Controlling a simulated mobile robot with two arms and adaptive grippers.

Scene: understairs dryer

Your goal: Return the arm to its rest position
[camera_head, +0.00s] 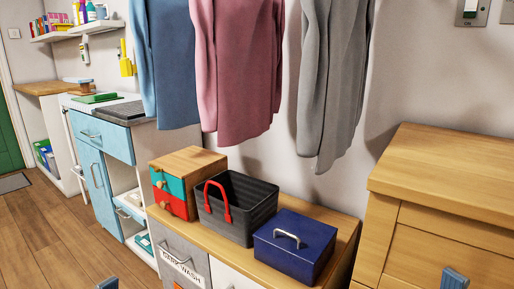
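Only small blue-grey tips show at the bottom edge of the head view, and they look like parts of my grippers. My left gripper (108,284) shows at the lower left, in front of the wooden floor. My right gripper (455,279) shows at the lower right, in front of the wooden dresser. The rest of both arms is out of the picture. I cannot see whether either gripper is open or shut, and no held object is visible.
A low cabinet (335,222) carries a small drawer box (190,162), a dark basket (255,208) with a red handle, and a blue box (298,248). Shirts (240,70) hang above. A wooden dresser (455,165) stands right. Floor (40,240) is clear at left.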

